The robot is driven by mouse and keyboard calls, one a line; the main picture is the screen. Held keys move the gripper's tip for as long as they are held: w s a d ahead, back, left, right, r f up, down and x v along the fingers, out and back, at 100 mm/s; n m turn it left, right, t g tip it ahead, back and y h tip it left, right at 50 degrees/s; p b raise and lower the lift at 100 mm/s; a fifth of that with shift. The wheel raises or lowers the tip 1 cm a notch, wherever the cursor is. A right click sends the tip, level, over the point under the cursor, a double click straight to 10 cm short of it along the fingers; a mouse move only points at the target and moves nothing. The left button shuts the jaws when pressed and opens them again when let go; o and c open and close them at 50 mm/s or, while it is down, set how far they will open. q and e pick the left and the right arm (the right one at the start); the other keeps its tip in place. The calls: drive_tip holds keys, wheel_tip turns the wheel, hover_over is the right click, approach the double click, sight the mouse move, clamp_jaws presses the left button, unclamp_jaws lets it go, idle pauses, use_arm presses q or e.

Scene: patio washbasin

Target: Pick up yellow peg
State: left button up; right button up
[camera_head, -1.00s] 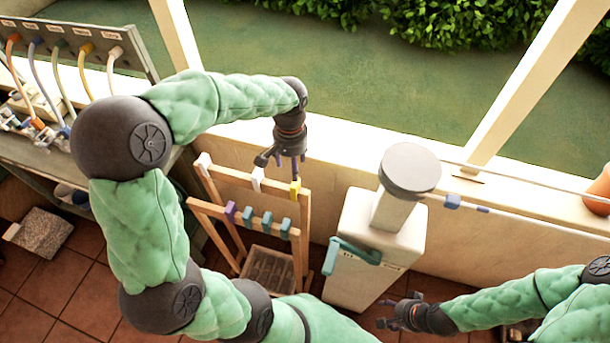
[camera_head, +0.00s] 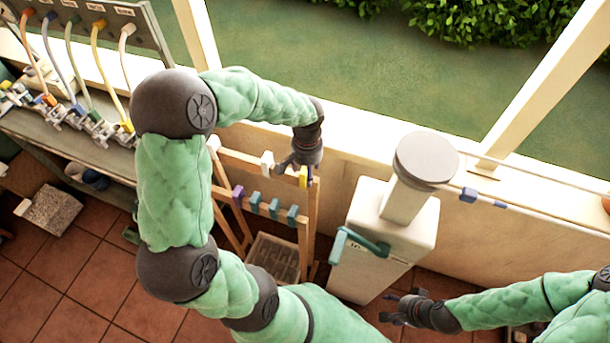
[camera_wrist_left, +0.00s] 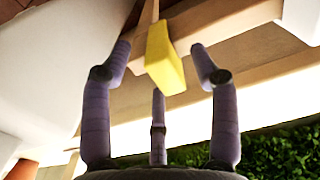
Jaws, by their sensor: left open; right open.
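The yellow peg (camera_head: 303,177) hangs on the top rail of a wooden rack (camera_head: 249,160), near its right end. My left gripper (camera_head: 293,172) is at that rail, just left of the peg in the head view. In the left wrist view the yellow peg (camera_wrist_left: 165,60) sits between the open fingers of my left gripper (camera_wrist_left: 163,65), with a gap visible on both sides. The fingers do not appear to touch it. My right gripper (camera_head: 392,312) is open and empty at the lower right, far from the rack.
A white peg (camera_head: 267,162) is left of the yellow one on the top rail. A purple peg (camera_head: 238,196) and several teal pegs (camera_head: 274,208) hang on the lower rail. A white pump post (camera_head: 385,235) with a teal handle stands right of the rack. The low wall (camera_head: 350,155) runs behind.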

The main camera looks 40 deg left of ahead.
use_arm(q)
drive_tip(key=shift+f, duration=0.15)
drive_tip(key=c, duration=1)
use_arm(e)
drive_tip(key=shift+r, duration=0.1)
